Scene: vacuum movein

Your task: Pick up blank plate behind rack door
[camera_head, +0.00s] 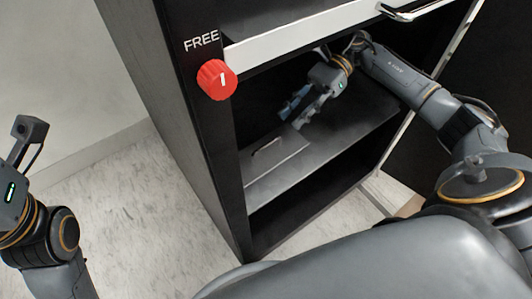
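The blank plate (277,160) is a flat grey panel with a dark slot-like handle. It lies on the shelf inside the black rack, towards the left side of the opening. My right gripper (293,112) reaches into the rack from the right. Its fingers point down and left, just above the plate's far right part. The fingers look apart with nothing between them; whether a fingertip touches the plate is hard to tell. My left wrist shows at the left edge, outside the rack, but its fingers are out of the frame.
The rack's black front post (215,125) carries a red knob (217,80) under the word FREE. A white panel (300,33) crosses above the opening, with a metal handle (400,10) at right. The shelf's right part (355,110) is bare. The floor left of the rack is clear.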

